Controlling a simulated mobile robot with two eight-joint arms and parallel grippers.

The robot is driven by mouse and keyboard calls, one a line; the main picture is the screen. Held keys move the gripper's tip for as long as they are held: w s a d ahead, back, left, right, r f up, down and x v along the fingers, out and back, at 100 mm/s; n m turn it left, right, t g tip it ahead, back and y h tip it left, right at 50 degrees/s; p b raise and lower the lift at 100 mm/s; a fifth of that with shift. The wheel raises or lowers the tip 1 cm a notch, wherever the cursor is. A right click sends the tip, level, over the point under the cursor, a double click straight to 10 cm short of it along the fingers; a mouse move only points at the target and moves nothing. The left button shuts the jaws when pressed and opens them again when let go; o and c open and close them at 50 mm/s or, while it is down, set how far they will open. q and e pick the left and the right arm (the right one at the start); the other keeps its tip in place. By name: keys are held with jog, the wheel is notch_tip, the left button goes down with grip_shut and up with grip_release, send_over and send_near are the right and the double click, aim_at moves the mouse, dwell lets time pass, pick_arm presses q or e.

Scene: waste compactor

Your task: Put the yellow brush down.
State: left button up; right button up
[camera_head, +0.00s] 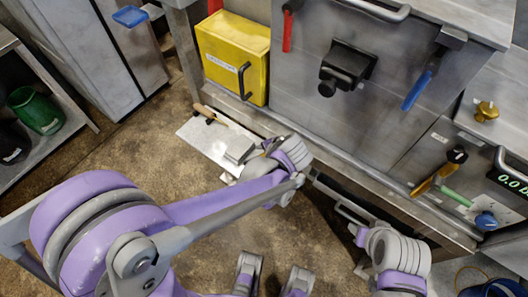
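My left gripper (238,154) is low over the right end of a pale flat plate (205,142) on the floor, in front of the machine. A small yellowish bit shows beside its wrist, but I cannot tell whether it is the yellow brush. The gap between the fingers is hidden, so I cannot tell whether they are open or hold anything. A small tool with a tan handle (205,110) and dark part lies on the plate's left part, apart from the gripper. My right arm is at the lower right; its fingertips are not clear.
A yellow box (233,52) with a black handle stands on the machine's lower ledge. The grey machine (300,90) has red, black and blue handles. A shelf with a green container (36,110) is at left. Brown floor (135,150) is open left of the plate.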

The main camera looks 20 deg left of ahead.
pick_arm(q)
jog(key=shift+s+d+r, duration=0.15)
jog(key=shift+d+r, duration=0.05)
jog(key=shift+r, duration=0.2)
jog(key=p+v, duration=0.2)
jog(key=v, duration=0.9)
jog(key=s+a+f+n+h, duration=0.3)
jog(key=s+a+n+h, duration=0.2)
jog(key=s+a+n, duration=0.3)
jog(key=s+a, duration=0.2)
jog(key=s, duration=0.2)
jog(key=shift+n, duration=0.3)
jog(key=shift+f, duration=0.1)
notch_tip(320, 180, up, 7)
jog(key=w+p, duration=0.1)
jog(key=p, duration=0.5)
jog(key=shift+w+t, duration=0.25)
jog(key=shift+t, duration=0.15)
